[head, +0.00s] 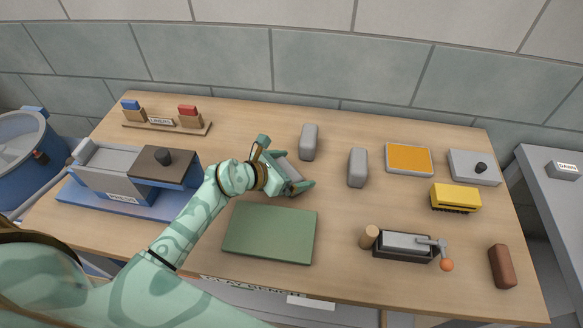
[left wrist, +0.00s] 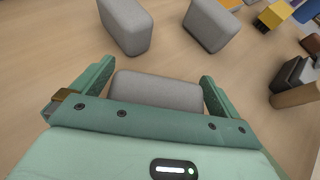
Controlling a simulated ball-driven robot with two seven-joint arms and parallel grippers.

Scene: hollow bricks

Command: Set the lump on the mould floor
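A grey, rounded lump (head: 293,172) lies between the fingers of my left gripper (head: 287,166), partly hidden by them in the head view. In the left wrist view this lump (left wrist: 155,90) sits between the two spread fingertips (left wrist: 157,82), with a gap showing at its left side. I cannot tell whether it rests on the table. Two similar grey lumps, one (head: 309,142) and another (head: 357,168), stand behind and to the right. The blue-based press (head: 125,201) with its grey mould box (head: 110,167) is at the left. My right gripper is not visible.
A green mat (head: 271,233) lies in front of my gripper. A small grey box with a handle (head: 403,246), a yellow brush (head: 455,198), an orange tray (head: 409,159) and a brown brick (head: 502,267) occupy the right. A rack (head: 166,125) stands at the back left.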

